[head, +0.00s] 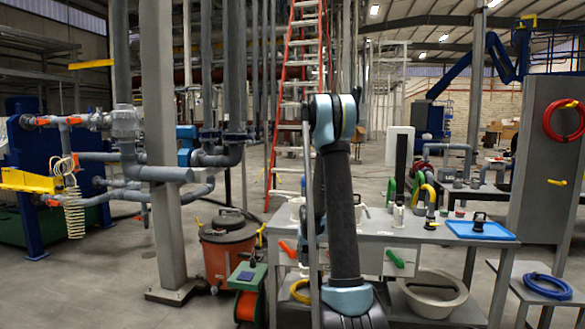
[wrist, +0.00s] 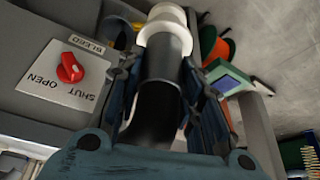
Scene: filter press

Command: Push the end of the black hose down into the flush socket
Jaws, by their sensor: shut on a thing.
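In the wrist view my gripper (wrist: 163,72) is shut around a black hose (wrist: 160,105), with one dark finger on each side. The hose runs up the picture between the fingers. Its far end meets a cream-white round fitting (wrist: 168,27), which has a wider collar nearest the hose. I cannot tell whether this fitting is the flush socket, or how deep the hose sits in it. In the head view my own arm hides the gripper and the hose end.
A red knob (wrist: 70,68) on a SHUT/OPEN plate sits left of the hose, near a BLEED label. A green-and-orange reel (wrist: 228,75) lies to the right. In the head view, the grey bench (head: 425,232) carries a blue tray (head: 465,229); a basin (head: 432,293) stands below.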

